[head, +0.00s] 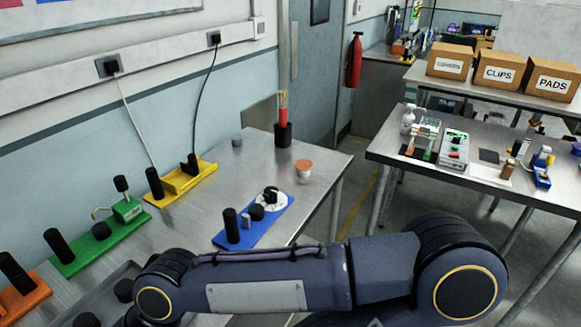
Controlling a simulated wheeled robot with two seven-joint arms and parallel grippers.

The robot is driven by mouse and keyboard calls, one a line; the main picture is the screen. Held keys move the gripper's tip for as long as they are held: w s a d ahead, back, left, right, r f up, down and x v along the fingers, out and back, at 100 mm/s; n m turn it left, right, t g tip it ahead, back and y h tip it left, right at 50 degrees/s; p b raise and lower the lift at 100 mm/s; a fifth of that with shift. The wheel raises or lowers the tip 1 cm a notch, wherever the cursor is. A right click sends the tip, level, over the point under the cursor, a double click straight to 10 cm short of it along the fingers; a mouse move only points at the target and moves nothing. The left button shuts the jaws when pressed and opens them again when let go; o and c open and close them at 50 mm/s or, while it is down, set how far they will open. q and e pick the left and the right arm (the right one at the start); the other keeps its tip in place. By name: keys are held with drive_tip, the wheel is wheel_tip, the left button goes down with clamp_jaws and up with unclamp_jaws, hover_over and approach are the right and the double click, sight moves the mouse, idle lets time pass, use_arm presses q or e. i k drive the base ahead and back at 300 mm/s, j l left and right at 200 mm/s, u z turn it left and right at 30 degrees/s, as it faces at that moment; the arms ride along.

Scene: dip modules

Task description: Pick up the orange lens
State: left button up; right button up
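A small round piece with an orange top and a pale lower part (304,168) stands near the right edge of the steel bench. It looks like the orange lens, though it is too small to be sure. It stands apart from the blue module. One of my arms crosses the bottom of the head view, well in front of this piece. Neither gripper can be made out, and the arm hides part of the bench's near side.
The steel bench (335,160) holds blue (275,232), yellow (205,168), green (80,262) and orange (30,302) modules with black parts. A red tool in a black holder (283,134) stands behind the orange-topped piece. Bare bench surrounds that piece.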

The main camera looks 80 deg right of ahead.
sight(303, 165)
drive_tip(key=z, duration=0.45)
drive_tip(key=k+z, duration=0.1)
drive_tip(key=z, duration=0.85)
drive_tip(key=k+z, duration=0.1)
drive_tip(key=z, duration=0.4)
drive_tip(key=l+z, duration=0.1)
drive_tip(key=z, duration=0.85)
drive_tip(key=l+u, duration=0.1)
drive_tip(key=u, duration=0.65)
drive_tip(key=i+l+u, duration=0.2)
drive_tip(key=l+u, duration=0.15)
drive_tip(key=i+l+u, duration=0.15)
drive_tip(key=l+u, duration=0.15)
drive_tip(key=i+l+u, duration=0.1)
drive_tip(key=l+u, duration=0.25)
drive_tip(key=l, duration=0.15)
drive_tip(key=i+l, duration=0.1)
drive_tip(key=l, duration=0.45)
drive_tip(key=i+l+u, duration=0.1)
drive_tip(key=l, duration=0.45)
drive_tip(key=i+l, duration=0.1)
drive_tip(key=l, duration=0.45)
drive_tip(key=l+u, duration=0.1)
drive_tip(key=l, duration=0.45)
drive_tip(key=i, duration=0.05)
